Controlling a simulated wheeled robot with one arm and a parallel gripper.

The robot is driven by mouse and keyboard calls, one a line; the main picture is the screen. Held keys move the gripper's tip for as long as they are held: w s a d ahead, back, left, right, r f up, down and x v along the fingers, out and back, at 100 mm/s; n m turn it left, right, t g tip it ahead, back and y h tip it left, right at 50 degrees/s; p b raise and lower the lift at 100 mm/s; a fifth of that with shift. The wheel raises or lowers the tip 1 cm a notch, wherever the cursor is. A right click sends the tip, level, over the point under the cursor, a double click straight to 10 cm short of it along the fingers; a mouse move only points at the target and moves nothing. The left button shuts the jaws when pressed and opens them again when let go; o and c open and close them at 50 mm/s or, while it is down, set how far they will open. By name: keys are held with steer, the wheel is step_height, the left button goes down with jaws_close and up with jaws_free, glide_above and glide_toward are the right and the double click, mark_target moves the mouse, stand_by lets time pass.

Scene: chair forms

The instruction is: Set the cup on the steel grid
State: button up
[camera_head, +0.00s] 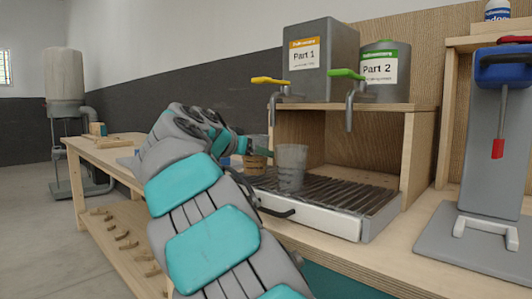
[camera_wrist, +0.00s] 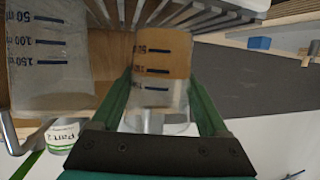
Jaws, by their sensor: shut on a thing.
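The held cup (camera_wrist: 158,62) is clear, with dark volume marks and amber contents. In the wrist view the green fingers of my gripper (camera_wrist: 160,95) are shut on its sides. In the head view this cup (camera_head: 256,163) shows brownish near the far left side of the steel grid (camera_head: 330,187), partly behind my arm. I cannot tell whether its base touches the bars. My gripper (camera_head: 256,150) is small there and partly hidden. The slatted grid also shows at the top of the wrist view (camera_wrist: 170,12).
A second, clear grey cup (camera_head: 291,165) stands on the grid, right of the held one; it is close left in the wrist view (camera_wrist: 50,65). Yellow (camera_head: 270,80) and green (camera_head: 346,74) taps hang above. The grid's right part is bare.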

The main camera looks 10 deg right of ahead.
steer(key=shift+w+d+r+p, duration=0.1)
steer(key=shift+w+d+p, duration=0.1)
steer(key=shift+w+d, duration=0.7)
steer(key=shift+w+d+p, duration=0.2)
steer(key=shift+w+d, duration=0.5)
steer(key=shift+w, duration=0.35)
steer(key=shift+w+d, duration=0.15)
steer(key=shift+d, duration=0.05)
steer(key=shift+a+f, duration=0.1)
steer(key=shift+f, duration=0.65)
steer(key=shift+f, duration=0.25)
steer(key=o, duration=0.9)
steer(key=shift+c, duration=0.2)
steer(key=shift+r, duration=0.2)
